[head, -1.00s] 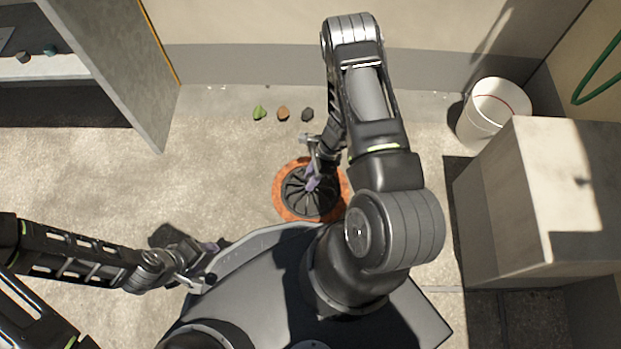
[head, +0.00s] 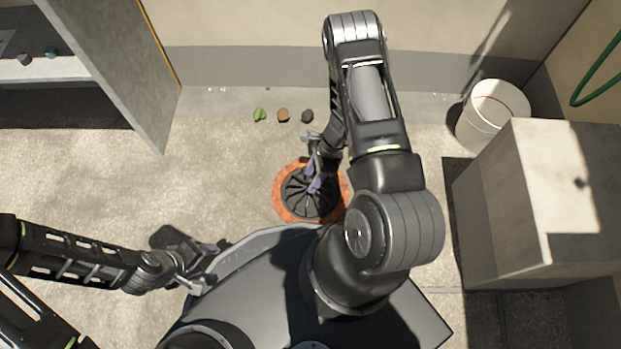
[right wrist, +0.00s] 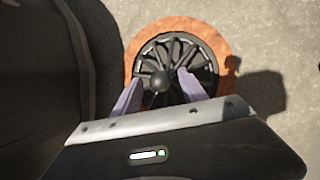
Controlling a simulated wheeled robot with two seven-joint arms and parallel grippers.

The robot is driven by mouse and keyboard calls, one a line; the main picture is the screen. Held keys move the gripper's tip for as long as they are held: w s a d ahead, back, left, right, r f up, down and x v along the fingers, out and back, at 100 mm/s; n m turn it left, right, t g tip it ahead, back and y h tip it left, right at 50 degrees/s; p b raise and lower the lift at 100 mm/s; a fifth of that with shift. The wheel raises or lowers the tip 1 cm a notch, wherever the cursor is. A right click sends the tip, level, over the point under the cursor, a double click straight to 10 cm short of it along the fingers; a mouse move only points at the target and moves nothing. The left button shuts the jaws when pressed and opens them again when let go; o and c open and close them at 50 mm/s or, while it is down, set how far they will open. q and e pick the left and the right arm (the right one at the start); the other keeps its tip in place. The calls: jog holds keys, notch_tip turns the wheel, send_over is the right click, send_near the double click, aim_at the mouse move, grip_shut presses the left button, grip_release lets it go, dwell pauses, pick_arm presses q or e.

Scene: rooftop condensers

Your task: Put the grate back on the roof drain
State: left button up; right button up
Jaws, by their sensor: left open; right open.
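The grate (head: 308,194) is a round black spoked disc. It lies within the orange-brown ring of the roof drain (head: 283,205) on the floor in front of my base. In the right wrist view the grate (right wrist: 200,60) shows a round knob at its middle, inside the drain ring (right wrist: 222,40). My right gripper (head: 314,184) is over the grate, and its purple fingers (right wrist: 158,84) stand apart on either side of the knob. I cannot tell whether they touch it. My left gripper (head: 212,262) is open and empty, low at the left of my base.
A green leaf (head: 260,114), a brown piece (head: 283,115) and a dark stone (head: 307,116) lie beyond the drain. A white bucket (head: 486,128) and a grey box (head: 500,215) stand at the right. A grey shelf unit (head: 120,75) is at the left. The floor left of the drain is clear.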

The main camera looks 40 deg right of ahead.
jog(key=p+v, duration=0.3)
jog(key=v, duration=0.7)
jog(key=shift+r, duration=0.25)
jog(key=shift+s+d, duration=0.1)
jog(key=n+g, duration=0.1)
jog(key=n, duration=0.3)
send_over(317, 194)
jog(key=s+a+r+n+t, duration=0.1)
jog(key=s+a+r+n, duration=0.1)
jog(key=a+n, duration=0.6)
jog(key=s+a+r+n+t+h, duration=0.1)
jog(key=s+a+r+n, duration=0.1)
jog(key=a+n, duration=0.7)
jog(key=a+r, duration=0.1)
jog(key=a, duration=0.1)
jog(key=shift+a+r, duration=0.25)
jog(key=shift+a, duration=0.15)
jog(key=shift+s, duration=0.1)
